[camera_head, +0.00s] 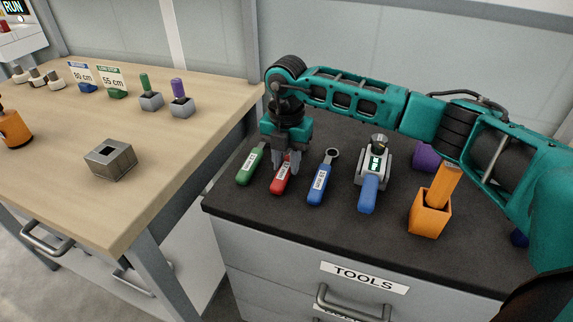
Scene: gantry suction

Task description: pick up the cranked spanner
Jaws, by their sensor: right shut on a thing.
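My right gripper (287,164) points down over the dark tool top and is shut on a red-handled tool (282,182). The red handle carries a white label too small to read. Its head is hidden behind the gripper, so I cannot see whether it is cranked, nor whether it is clear of the surface. A green-handled tool (249,167) lies to its left. A blue-handled tool with a ring end (321,184) lies to its right. My left gripper is not in view.
On the tool cabinet top (300,222), a blue-handled device (371,180) and an orange block holder (430,216) stand further right. A wooden bench (55,165) on the left carries a grey square block (110,159), green and blue signs and coloured pegs. My right arm spans the back.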

